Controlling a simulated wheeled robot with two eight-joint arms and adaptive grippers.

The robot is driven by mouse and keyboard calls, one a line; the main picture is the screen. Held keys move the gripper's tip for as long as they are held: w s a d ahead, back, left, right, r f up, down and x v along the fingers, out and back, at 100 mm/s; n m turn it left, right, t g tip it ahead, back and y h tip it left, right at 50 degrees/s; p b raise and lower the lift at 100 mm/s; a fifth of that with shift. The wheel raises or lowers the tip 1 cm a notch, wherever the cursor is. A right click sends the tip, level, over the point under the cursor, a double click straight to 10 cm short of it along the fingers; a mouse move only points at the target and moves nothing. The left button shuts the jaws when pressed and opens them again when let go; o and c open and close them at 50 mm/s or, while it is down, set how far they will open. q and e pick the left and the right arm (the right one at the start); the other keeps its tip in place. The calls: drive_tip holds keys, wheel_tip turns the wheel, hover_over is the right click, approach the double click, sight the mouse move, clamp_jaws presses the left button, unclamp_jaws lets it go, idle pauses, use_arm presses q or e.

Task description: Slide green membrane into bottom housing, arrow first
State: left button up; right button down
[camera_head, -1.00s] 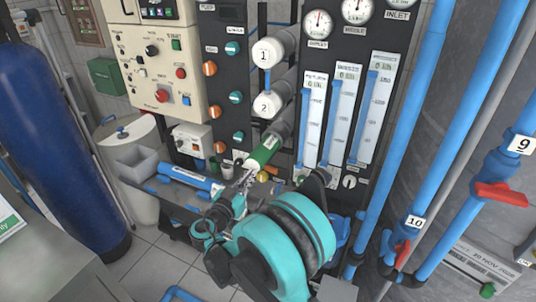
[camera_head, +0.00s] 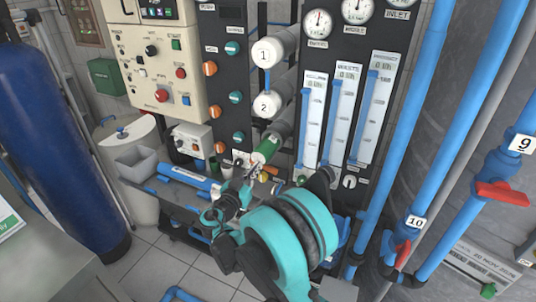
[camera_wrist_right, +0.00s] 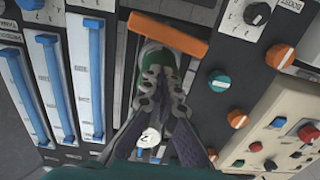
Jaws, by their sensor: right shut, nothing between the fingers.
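The green membrane (camera_head: 266,148) sits in the open end of the bottom housing (camera_head: 283,125), below the housings marked 1 and 2. Only a short green length with a pale end face sticks out; its arrow is not visible. My right gripper (camera_head: 244,172) is shut and empty, its fingertips close to that outer end. In the right wrist view the shut fingertips (camera_wrist_right: 160,73) lie over the membrane's end, with green (camera_wrist_right: 151,55) showing beside and behind them. I cannot tell whether they touch it. My left gripper is not in view.
Housings 1 (camera_head: 275,48) and 2 (camera_head: 275,100) are above. Flow meters (camera_head: 343,110) stand to the right, a control box (camera_head: 155,70) to the left. A blue tube (camera_head: 190,178) lies on the bench below left. Blue pipes (camera_head: 400,150) run at the right.

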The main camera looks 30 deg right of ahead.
drive_tip(key=shift+x, duration=3.1)
drive_tip(key=b+v, duration=0.1)
drive_tip(key=v, duration=0.7)
drive_tip(key=shift+s, duration=0.1)
drive_tip(key=s+f+n+g+y, duration=0.3)
drive_tip(key=s+n+y, duration=0.3)
drive_tip(key=s, duration=0.7)
drive_tip(key=s+a+f+n+y, duration=0.3)
drive_tip(key=s+a+y, duration=0.5)
drive_tip(key=s, duration=0.6)
drive_tip(key=shift+a+f+n+g, duration=0.4)
drive_tip(key=shift+a+n, duration=0.3)
drive_tip(key=shift+a, duration=0.4)
